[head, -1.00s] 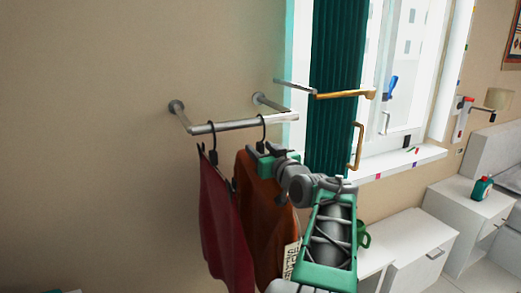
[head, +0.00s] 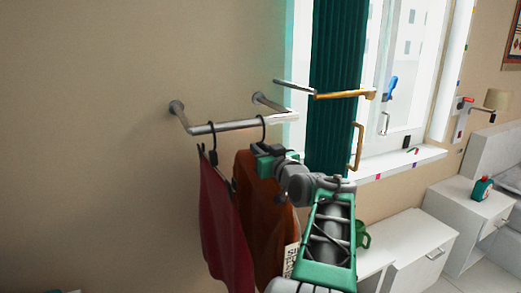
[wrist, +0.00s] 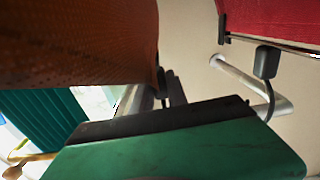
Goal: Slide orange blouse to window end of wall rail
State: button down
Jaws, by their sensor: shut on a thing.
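The orange blouse (head: 262,215) hangs by a dark hook on the wall rail (head: 235,126), near the rail's right end on the window side. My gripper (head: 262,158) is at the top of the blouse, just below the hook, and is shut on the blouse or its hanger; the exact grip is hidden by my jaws. In the wrist view, the orange fabric (wrist: 80,40) fills the upper left, close above my green gripper finger (wrist: 180,145). The rail's metal also shows in the wrist view (wrist: 240,80).
A dark red garment (head: 224,230) hangs just left of the blouse on the same rail. A teal curtain (head: 337,90) and window stand to the right, with a wooden-handled rod (head: 345,94) in front. White cabinets (head: 415,245) stand below right.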

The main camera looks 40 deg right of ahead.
jog(key=s+d, duration=0.1)
jog(key=d, duration=0.5)
jog(key=shift+s+b, duration=0.35)
jog(key=shift+s, duration=0.05)
jog(key=c, duration=1.8)
grip_release()
jog(key=shift+d, duration=0.3)
jog(key=o, duration=0.6)
jog(key=shift+c, duration=0.2)
jog(key=b+v, duration=0.2)
jog(key=v, duration=0.6)
